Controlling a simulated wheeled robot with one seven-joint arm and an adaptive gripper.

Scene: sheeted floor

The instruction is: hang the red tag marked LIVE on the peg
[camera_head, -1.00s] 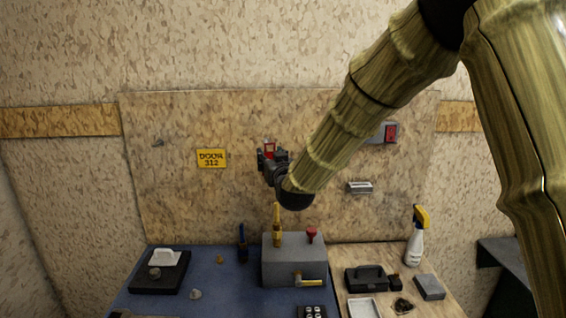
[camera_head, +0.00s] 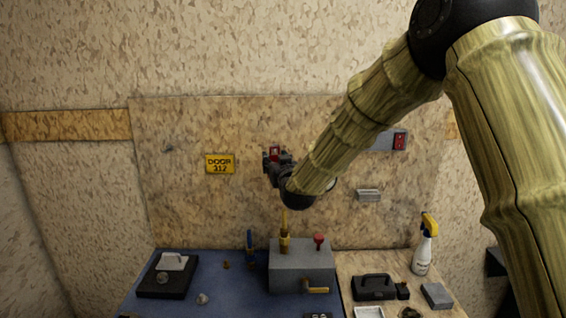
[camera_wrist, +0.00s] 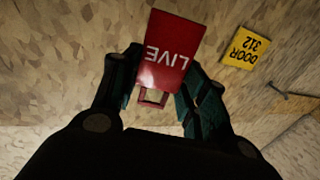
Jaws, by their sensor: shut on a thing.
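The red tag marked LIVE (camera_wrist: 171,55) is in my gripper (camera_wrist: 158,98), which is shut on it. In the wrist view the tag stands out past the fingertips, its lettering upside down, with a small framed opening at the near end. In the head view only a bit of the tag (camera_head: 275,152) shows at my gripper (camera_head: 274,160), in front of the board. The peg (camera_head: 168,148) is a small grey rod on the board's upper left, left of the yellow sign. It also shows at the right of the wrist view (camera_wrist: 292,93), apart from the tag.
The yellow DOOR 312 sign (camera_head: 220,163) lies between my gripper and the peg. Below stand a grey box with a lever (camera_head: 301,268), a black block with a white handle (camera_head: 168,277) and a spray bottle (camera_head: 425,248). The board around the peg is clear.

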